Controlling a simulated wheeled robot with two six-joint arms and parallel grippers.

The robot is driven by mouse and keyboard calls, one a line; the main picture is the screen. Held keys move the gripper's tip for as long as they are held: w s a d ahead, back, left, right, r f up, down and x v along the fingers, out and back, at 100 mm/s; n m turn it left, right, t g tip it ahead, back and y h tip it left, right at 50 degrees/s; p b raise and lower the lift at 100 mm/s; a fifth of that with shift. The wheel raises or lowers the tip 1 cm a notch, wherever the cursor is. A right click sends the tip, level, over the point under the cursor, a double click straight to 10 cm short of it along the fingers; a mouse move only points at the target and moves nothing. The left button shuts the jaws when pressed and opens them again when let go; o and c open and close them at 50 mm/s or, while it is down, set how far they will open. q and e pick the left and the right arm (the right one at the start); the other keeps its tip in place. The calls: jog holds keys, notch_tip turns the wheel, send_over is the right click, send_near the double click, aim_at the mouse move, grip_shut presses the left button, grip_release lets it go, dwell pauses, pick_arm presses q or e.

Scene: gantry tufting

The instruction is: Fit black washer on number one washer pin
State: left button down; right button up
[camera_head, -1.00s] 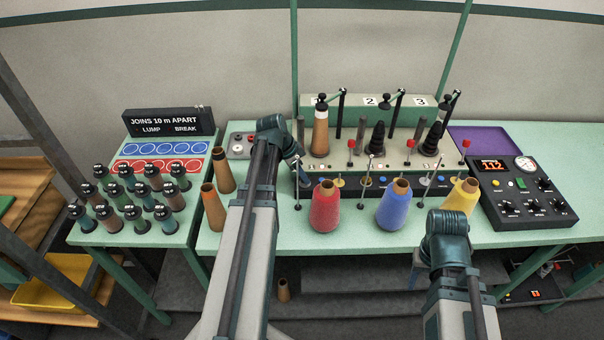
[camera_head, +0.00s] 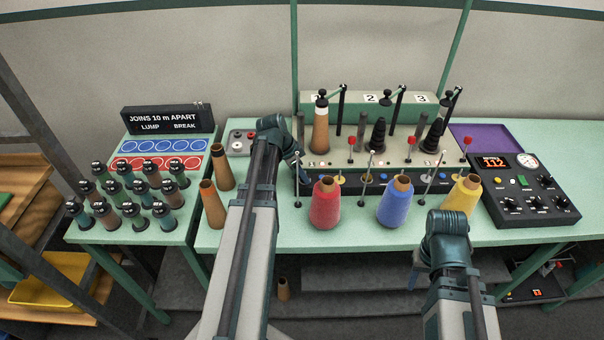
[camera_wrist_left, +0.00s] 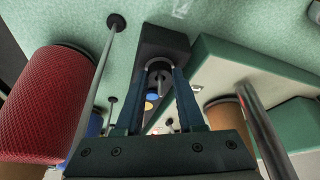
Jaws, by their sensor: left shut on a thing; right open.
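My left gripper (camera_head: 302,178) reaches down at the left front of the grey-green machine, by the number 1 position. In the left wrist view its two blue fingers (camera_wrist_left: 159,88) are shut on a small dark ring-like thing, taken as the black washer (camera_wrist_left: 158,65). The ring is too small and shaded for detail. The number one washer pin cannot be made out; my left gripper and arm cover part of that area. My right gripper (camera_head: 417,277) is low in front of the table edge, mostly behind my right wrist, open and apart from the machine.
Red (camera_head: 325,205), blue (camera_head: 395,203) and yellow (camera_head: 463,197) cones stand along the front, among thin upright rods. A grey washer tray (camera_head: 240,143) lies behind my left arm. A control box (camera_head: 525,190) is at right.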

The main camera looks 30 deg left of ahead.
pick_arm(q)
jog(key=shift+c, duration=2.2)
grip_release()
jog(key=p+v, duration=1.2)
jog(key=v, duration=0.1)
jog(key=shift+s+r+p, duration=0.15)
jog(key=shift+r+p, duration=0.2)
jog(key=shift+s+a, duration=0.1)
